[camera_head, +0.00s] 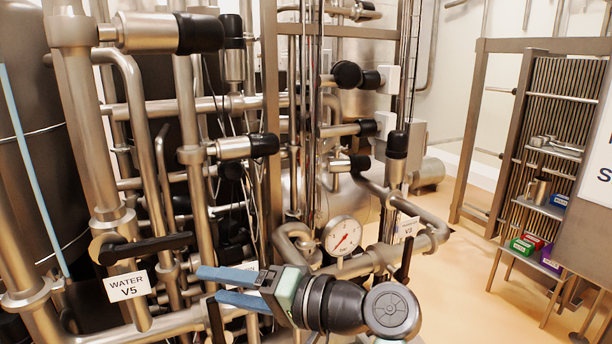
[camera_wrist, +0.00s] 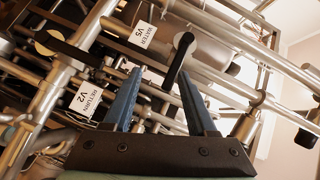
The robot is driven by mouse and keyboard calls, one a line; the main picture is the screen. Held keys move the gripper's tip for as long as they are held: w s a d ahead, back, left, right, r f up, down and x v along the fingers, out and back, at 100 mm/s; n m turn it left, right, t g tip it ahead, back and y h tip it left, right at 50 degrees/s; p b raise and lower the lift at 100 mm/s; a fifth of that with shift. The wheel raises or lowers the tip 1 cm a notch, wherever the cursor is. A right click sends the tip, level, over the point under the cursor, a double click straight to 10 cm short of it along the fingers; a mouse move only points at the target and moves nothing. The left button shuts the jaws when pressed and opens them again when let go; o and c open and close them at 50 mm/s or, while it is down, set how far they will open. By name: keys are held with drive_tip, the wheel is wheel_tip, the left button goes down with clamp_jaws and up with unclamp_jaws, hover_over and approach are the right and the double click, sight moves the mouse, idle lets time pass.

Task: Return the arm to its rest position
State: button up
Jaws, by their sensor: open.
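My gripper (camera_head: 208,286) has two blue fingers, spread apart, and points left in front of the pipework in the head view. Nothing shows held between them. In the wrist view my gripper (camera_wrist: 159,74) also has its fingers apart, with a black lever handle (camera_wrist: 178,58) showing between them; I cannot tell how far beyond the fingertips it lies. My dark wrist (camera_head: 340,303) extends right from the gripper at the bottom of the head view. The rest of my arm is mostly out of view.
A WATER V5 label (camera_head: 127,286) and black valve handle (camera_head: 150,247) are left of my gripper. A dial gauge (camera_head: 342,235) stands close behind my wrist. Steel pipes crowd the left and middle. A RETURN V2 label (camera_wrist: 85,100) shows in the wrist view. Open floor (camera_head: 470,262) lies right.

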drive_tip(key=d+r+t+h, duration=0.2)
drive_tip(key=r+t+h, duration=0.1)
drive_tip(key=r+t, duration=0.35)
drive_tip(key=d+r+t+h, duration=0.3)
drive_tip(key=r+t+h, duration=0.15)
drive_tip(key=r, duration=0.35)
drive_tip(key=s+d+r+t+h, duration=0.3)
drive_tip(key=s+r+t, duration=0.2)
drive_tip(key=s+r, duration=0.2)
drive_tip(key=s+d+r+t+h, duration=0.3)
drive_tip(key=s+r+t+h, duration=0.1)
drive_tip(key=s+r, duration=0.4)
wheel_tip(320, 180, up, 2)
drive_tip(key=shift+s+r+n+t, duration=0.15)
drive_tip(key=shift+n+t, duration=0.25)
drive_tip(key=shift+t, duration=0.2)
